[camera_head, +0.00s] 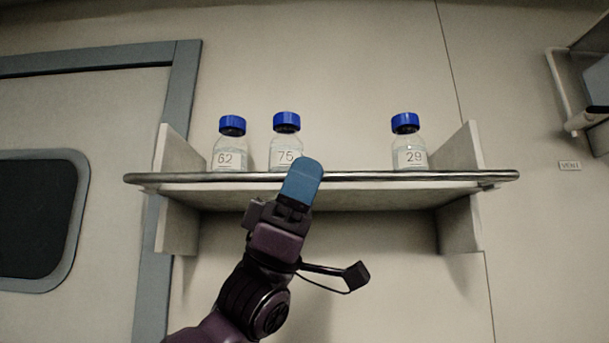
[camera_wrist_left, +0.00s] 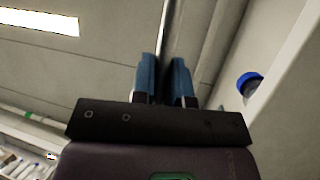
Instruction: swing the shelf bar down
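The shelf bar (camera_head: 420,176) is a thin metal rod running level along the front edge of the shelf, its ends reaching past both side panels. My left gripper (camera_head: 302,182) comes up from below at the middle of the bar, and a blue finger covers a short stretch of it. In the left wrist view the two blue fingers (camera_wrist_left: 165,80) stand apart, and the bar (camera_wrist_left: 164,30) runs into the gap between them. I cannot tell whether either finger touches it. My right gripper is in neither view.
On the shelf (camera_head: 370,198) stand three blue-capped bottles: 62 (camera_head: 229,150), 75 (camera_head: 283,150) and 29 (camera_head: 408,150). Bottle 75 is just behind my gripper. Panels close both shelf ends. A bracketed fixture (camera_head: 572,100) is at far right. The wall below the shelf is bare.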

